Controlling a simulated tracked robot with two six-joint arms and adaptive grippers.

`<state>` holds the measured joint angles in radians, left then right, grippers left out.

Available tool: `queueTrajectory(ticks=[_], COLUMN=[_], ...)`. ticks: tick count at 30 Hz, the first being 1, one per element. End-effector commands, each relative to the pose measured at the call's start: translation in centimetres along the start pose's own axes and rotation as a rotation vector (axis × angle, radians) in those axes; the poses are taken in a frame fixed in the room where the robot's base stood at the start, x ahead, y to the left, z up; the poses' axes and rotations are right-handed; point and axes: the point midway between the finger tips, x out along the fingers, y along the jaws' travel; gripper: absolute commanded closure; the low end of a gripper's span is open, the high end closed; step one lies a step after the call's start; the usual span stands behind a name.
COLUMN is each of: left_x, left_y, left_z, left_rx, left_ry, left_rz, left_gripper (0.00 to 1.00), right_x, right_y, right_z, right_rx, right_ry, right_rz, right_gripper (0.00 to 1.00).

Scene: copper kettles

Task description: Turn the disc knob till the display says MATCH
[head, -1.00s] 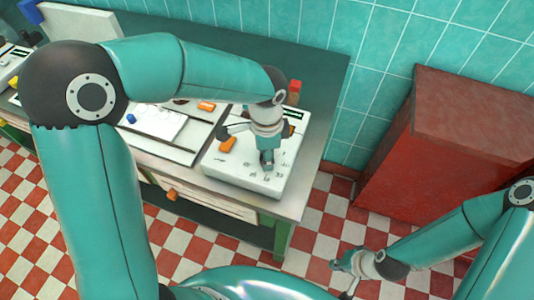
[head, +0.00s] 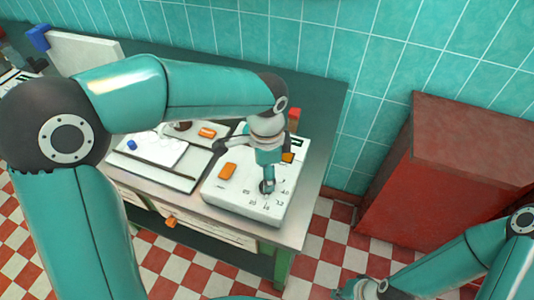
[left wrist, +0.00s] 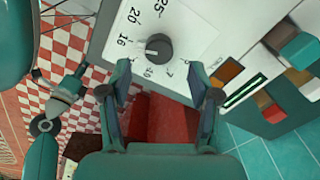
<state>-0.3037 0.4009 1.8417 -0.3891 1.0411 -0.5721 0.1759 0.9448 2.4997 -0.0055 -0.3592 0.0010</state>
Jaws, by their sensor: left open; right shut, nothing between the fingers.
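The white box (head: 237,203) stands on the counter's right end, with printed numbers around a dark round knob (head: 268,187). In the left wrist view the knob (left wrist: 159,46) has a pale mark, and numbers such as 16, 20 and 25 show around it. My left gripper (left wrist: 158,78) is open over the box, its fingertips on either side and just short of the knob in that view; I cannot tell if they touch it. The dark display (left wrist: 243,90) has a green edge; its text is unreadable. My right gripper (head: 347,289) is shut and empty, low in the head view.
A red cabinet (head: 440,180) stands on the right. Checkered floor lies in front.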

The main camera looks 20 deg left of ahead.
Motion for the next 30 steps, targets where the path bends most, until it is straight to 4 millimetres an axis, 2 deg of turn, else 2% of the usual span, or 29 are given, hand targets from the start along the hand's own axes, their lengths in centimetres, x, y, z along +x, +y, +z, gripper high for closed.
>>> queueTrajectory(ticks=[1, 6, 12, 30], left_x=[-1.3, -4.5, -6.8, -7.2], left_y=[-0.1, -0.1, 0.0, 0.0], left_z=[-0.1, -0.1, -0.1, 0.0], left_rx=[0.000, 0.000, 0.001, 0.001], left_ry=[0.005, 0.005, 0.002, 0.000], left_rz=[-0.005, -0.003, -0.002, 0.000], left_gripper=[0.38, 0.38, 0.38, 0.38], right_x=[0.0, 0.0, 0.0, 0.1], right_y=[0.0, 0.0, 0.0, 0.0], right_z=[0.0, 0.0, 0.0, 0.0], right_rx=[0.000, 0.000, 0.000, 0.000], right_ry=[0.000, 0.000, 0.000, 0.000], right_rz=[0.000, 0.000, 0.000, 0.000], right_gripper=[1.00, 1.00, 1.00, 1.00])
